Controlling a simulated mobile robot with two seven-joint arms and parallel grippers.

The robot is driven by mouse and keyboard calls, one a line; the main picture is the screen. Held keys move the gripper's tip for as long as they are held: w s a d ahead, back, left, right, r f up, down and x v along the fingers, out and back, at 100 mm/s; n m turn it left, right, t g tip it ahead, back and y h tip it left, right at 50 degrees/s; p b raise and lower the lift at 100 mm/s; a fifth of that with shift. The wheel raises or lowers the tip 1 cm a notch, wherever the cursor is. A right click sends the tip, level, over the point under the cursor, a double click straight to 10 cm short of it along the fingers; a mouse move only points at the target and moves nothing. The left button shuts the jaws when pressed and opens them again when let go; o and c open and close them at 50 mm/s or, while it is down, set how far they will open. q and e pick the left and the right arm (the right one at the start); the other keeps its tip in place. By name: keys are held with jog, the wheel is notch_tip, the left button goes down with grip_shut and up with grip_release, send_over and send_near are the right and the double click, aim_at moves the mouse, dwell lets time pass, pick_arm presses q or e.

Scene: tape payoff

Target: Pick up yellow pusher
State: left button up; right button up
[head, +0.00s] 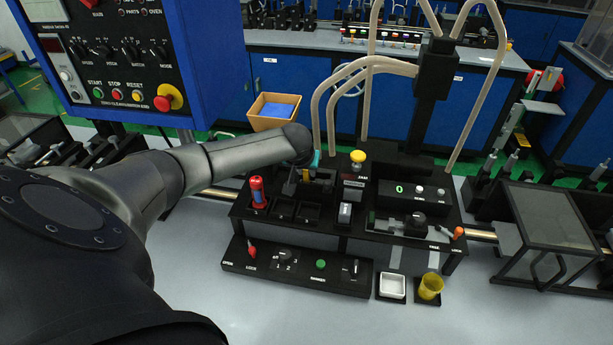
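A yellow round-topped piece (357,157), which looks like the yellow pusher, stands upright on the black fixture (340,222) at the centre of the head view. My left arm reaches in from the left, and its dark end with the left gripper (308,176) is over the back left of the fixture, a little left of the yellow piece. The gripper's fingers are small and dark against the black fixture, so I cannot tell whether they are open or shut. My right gripper is not in view.
A red cylinder (258,192) stands at the fixture's left. Pale hoses (331,105) arch behind. A blue control panel (130,60) hangs upper left.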

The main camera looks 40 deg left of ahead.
pick_arm(q)
jog(key=shift+w+f, duration=0.15)
grip_shut()
dwell(0.4)
